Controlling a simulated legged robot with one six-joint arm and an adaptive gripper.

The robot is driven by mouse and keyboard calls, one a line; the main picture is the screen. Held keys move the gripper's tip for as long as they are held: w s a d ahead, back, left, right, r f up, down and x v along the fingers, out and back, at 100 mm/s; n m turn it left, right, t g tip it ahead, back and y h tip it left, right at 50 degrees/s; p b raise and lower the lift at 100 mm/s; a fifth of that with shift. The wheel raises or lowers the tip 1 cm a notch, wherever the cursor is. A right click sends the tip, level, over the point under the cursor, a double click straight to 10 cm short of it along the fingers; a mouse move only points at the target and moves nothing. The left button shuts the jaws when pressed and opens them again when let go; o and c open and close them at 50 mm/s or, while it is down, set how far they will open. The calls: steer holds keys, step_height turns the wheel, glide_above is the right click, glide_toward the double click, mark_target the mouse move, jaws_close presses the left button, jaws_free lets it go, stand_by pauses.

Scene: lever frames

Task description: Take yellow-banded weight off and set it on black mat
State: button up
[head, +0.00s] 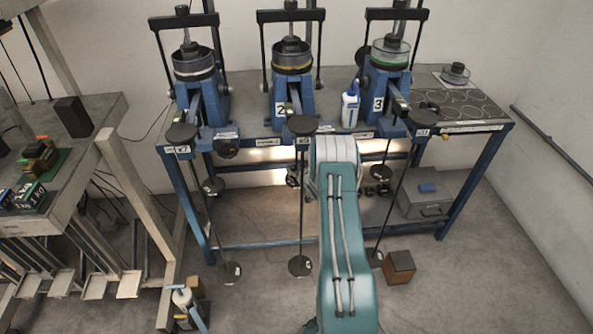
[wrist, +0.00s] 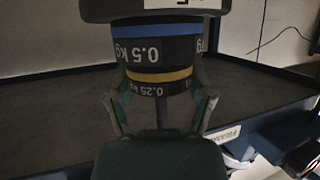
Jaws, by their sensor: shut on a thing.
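In the wrist view the yellow-banded weight (wrist: 158,77), marked 0.25 kg, sits directly under a blue-banded 0.5 kg weight (wrist: 150,50). A dark disc with a white label (wrist: 160,8) is just above them, and a thin rod shows below. My gripper (wrist: 160,92) is shut on the yellow-banded weight, a finger on each side. In the head view my arm hides the gripper and this weight, near the middle lever. The black mat (head: 482,111), marked with pale circles, lies on the right end of the bench.
The blue-legged bench (head: 250,97) carries several blue lever presses. A white bottle (head: 350,108) stands between presses 2 and 3. A black knob-like object (head: 429,107) is at the mat's left edge. A brown box (head: 400,266) and a grey case (head: 424,203) are lower right.

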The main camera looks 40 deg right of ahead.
steer(key=shift+r, duration=0.5)
steer(key=s+a+f, duration=0.2)
steer(key=s, duration=1.9)
steer(key=shift+a+r, duration=0.1)
steer(key=shift+r, duration=0.2)
steer(key=shift+s+d, duration=0.2)
steer(key=shift+s, duration=0.75)
steer(key=shift+s+d, duration=0.2)
steer(key=shift+s, duration=0.8)
steer(key=shift+s+d, duration=0.2)
steer(key=shift+s, duration=0.75)
